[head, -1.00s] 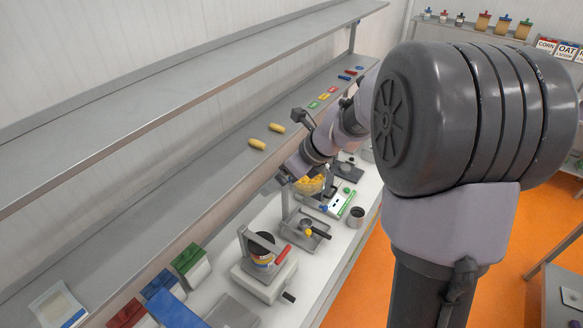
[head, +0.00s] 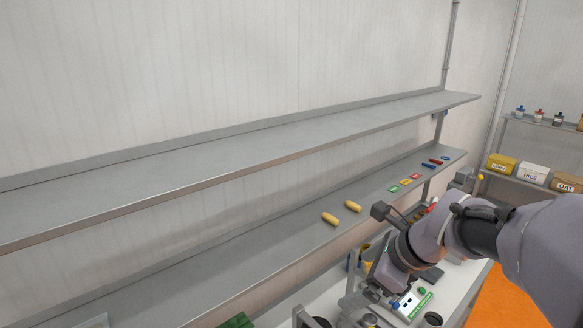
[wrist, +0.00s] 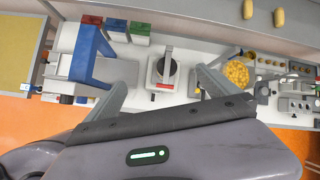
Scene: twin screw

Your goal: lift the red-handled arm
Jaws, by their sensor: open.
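The red-handled arm (wrist: 167,54) is a thin grey bar in the wrist view. It runs over a dark round opening on a pale, boxy device (wrist: 157,100), and its red handle (wrist: 165,86) is at the lower end. The arm looks lowered, but the top-down view makes its tilt hard to judge. My gripper (wrist: 162,82) is open and empty, with one finger on each side of the device in the picture. I see no contact with the handle. In the head view, only the device's top shows at the bottom edge.
A blue-armed device (wrist: 90,55) stands left of the red-handled one. A bowl of yellow pieces (wrist: 237,72) is close by the right finger. Two long shelves (head: 250,150) run above the white counter, and yellow rolls (head: 330,218) lie on the lower one.

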